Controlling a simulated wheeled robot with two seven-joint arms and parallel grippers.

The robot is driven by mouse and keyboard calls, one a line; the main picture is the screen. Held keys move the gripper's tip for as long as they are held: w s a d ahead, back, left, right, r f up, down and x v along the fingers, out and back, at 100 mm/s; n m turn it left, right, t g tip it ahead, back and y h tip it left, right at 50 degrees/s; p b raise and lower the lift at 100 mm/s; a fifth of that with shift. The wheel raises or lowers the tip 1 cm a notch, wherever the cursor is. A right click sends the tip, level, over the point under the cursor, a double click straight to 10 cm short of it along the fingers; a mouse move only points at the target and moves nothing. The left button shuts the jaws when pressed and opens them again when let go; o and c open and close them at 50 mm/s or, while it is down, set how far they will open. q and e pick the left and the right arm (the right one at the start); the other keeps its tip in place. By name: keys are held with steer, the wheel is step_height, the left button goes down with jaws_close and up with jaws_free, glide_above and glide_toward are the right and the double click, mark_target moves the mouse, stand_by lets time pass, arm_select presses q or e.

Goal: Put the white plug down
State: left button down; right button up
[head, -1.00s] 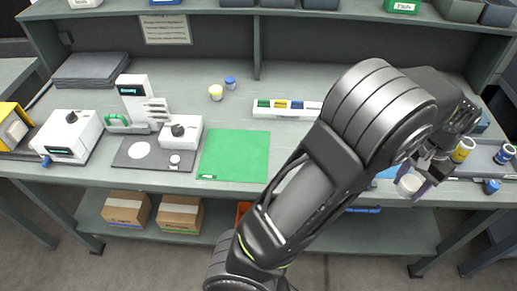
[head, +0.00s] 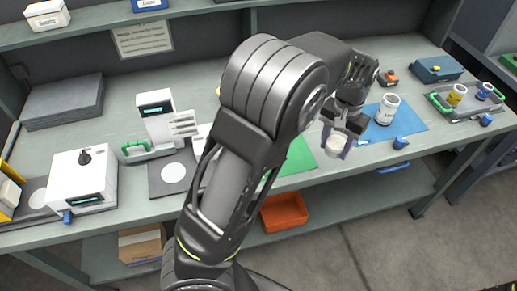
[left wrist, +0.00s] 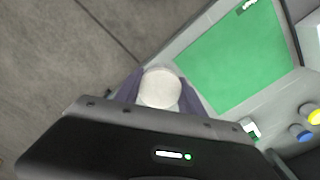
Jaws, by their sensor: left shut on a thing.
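My left gripper (head: 339,143) is shut on the white plug (head: 336,146), a short, pale round piece held between its purple-grey fingers. It is near the bench's front edge, between the green mat (head: 299,157) and the blue mat (head: 412,128). In the left wrist view the plug (left wrist: 160,88) shows between the fingers, with floor behind it and the green mat (left wrist: 235,60) to the right. The plug appears held above the surface; its underside is hidden. My arm covers part of the green mat. My right gripper is not in view.
A white jar (head: 387,109) and a blue cap (head: 400,142) are on or by the blue mat. A tray (head: 466,109) with yellow and blue jars stands at the right. White devices (head: 82,180) stand at the left. An orange bin (head: 284,213) sits on the lower shelf.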

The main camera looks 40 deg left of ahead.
arm_select(q)
steer(key=shift+w+d, duration=0.1)
steer(key=shift+w, duration=0.05)
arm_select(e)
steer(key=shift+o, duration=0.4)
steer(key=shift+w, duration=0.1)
arm_select(q)
steer(key=shift+a+n, duration=0.3)
steer(key=shift+n, duration=0.1)
arm_select(e)
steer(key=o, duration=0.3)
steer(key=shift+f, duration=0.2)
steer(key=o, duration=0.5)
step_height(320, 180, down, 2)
steer(key=b, duration=0.3)
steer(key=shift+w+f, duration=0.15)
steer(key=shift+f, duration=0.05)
arm_select(q)
steer(key=s+a+r+n+b, duration=0.1)
steer(key=s+a+n, duration=0.1)
steer(key=a+n, duration=0.6)
steer(key=s+a+r+n+b, duration=0.1)
steer(key=s+a+r+n, duration=0.1)
steer(key=a+n, duration=0.6)
steer(key=n, duration=0.4)
steer(key=shift+a+b, duration=0.3)
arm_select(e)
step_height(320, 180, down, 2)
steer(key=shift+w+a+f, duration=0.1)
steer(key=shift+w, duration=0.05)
